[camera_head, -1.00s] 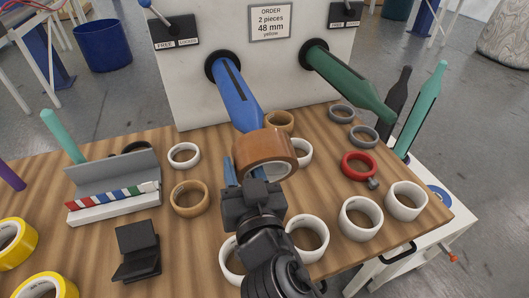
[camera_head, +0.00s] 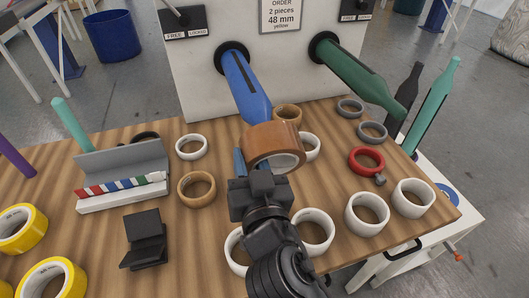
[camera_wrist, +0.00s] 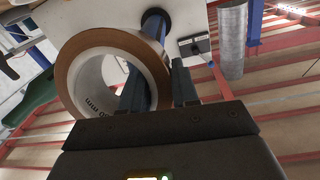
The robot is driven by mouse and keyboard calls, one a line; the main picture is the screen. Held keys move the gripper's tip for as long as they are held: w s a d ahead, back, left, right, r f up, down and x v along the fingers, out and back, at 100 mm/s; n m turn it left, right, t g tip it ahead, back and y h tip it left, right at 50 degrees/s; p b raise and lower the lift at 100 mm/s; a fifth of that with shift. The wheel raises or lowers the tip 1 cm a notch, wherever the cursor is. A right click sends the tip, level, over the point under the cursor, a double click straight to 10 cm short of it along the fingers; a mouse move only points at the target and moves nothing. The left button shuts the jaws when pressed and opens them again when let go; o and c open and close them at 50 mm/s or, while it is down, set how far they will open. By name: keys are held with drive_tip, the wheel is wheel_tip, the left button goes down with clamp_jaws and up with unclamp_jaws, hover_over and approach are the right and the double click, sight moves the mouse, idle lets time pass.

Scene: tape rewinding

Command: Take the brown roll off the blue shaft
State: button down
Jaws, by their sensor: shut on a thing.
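The brown roll (camera_head: 272,140) is at the free lower end of the blue shaft (camera_head: 242,78) and covers its tip in the head view. In the wrist view the brown roll (camera_wrist: 112,38) stands large and close, its white core facing me. The blue shaft (camera_wrist: 155,20) shows behind its upper rim, and no shaft shows through the visible hole. Whether the tip still reaches into the roll is hidden. My gripper (camera_wrist: 158,84) is shut on the roll's wall, one finger inside the hole and one outside. In the head view the roll hides part of the fingers.
The green shaft (camera_head: 355,72) points out to the right. White rolls (camera_head: 367,214), a tan roll (camera_head: 197,189) and a red ring (camera_head: 366,160) lie on the wooden table (camera_head: 110,225). A grey holder with a striped strip (camera_head: 120,190) and a black stand (camera_head: 142,240) are at left.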

sight(248, 145)
drive_tip(key=shift+r, duration=0.55)
wheel_tip(248, 145, up, 2)
drive_tip(key=shift+r, duration=0.1)
drive_tip(key=b+v, duration=0.5)
drive_tip(key=v, duration=1.3)
drive_tip(key=shift+r, duration=0.1)
